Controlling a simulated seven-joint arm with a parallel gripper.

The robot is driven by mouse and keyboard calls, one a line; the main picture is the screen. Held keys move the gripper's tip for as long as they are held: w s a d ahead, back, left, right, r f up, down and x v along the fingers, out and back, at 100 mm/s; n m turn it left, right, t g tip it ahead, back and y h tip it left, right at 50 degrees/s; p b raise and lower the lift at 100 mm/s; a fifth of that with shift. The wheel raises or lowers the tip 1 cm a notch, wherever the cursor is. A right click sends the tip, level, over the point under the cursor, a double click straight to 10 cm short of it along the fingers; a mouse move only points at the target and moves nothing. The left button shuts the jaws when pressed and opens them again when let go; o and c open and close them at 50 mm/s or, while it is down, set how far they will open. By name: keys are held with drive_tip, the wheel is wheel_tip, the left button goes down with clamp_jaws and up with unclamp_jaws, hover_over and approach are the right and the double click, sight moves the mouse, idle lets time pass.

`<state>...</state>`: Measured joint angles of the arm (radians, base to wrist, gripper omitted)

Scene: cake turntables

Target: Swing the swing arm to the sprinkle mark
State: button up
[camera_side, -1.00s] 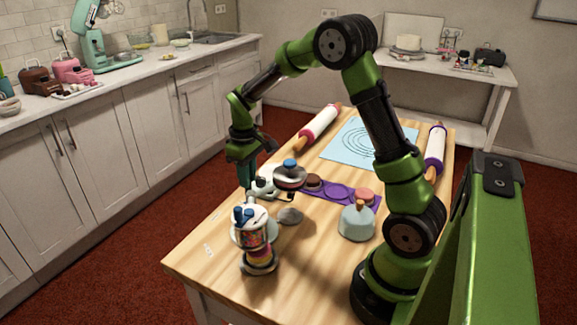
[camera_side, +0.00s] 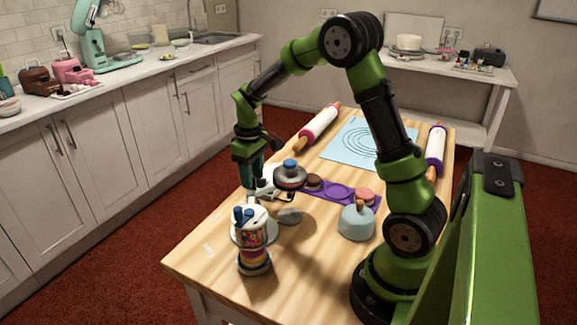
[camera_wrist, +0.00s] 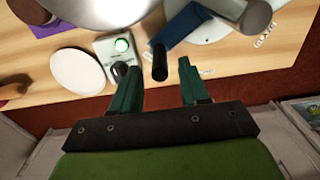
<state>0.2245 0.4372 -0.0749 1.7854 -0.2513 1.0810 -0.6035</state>
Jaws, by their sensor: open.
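My gripper (camera_wrist: 158,67) is open in the wrist view, its two teal fingers apart. A short black upright peg (camera_wrist: 160,62) shows between and just beyond the fingertips; I cannot tell whether it touches them. A dark blue bar (camera_wrist: 185,28), perhaps the swing arm, runs up and right beside the peg. In the side view my gripper (camera_side: 248,176) is low, behind the sprinkle jar (camera_side: 253,232) and left of the turntable with a blue knob (camera_side: 290,176). Small white markings (camera_side: 209,249) lie on the table; the sprinkle mark is not readable.
A pale blue dome (camera_side: 357,222), purple tray (camera_side: 338,191) and rolling pins (camera_side: 318,125) occupy the table (camera_side: 205,270). The front-left table is fairly clear.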

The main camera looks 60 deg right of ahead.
drive_tip(key=shift+r, duration=3.3)
drive_tip(key=shift+w, duration=0.1)
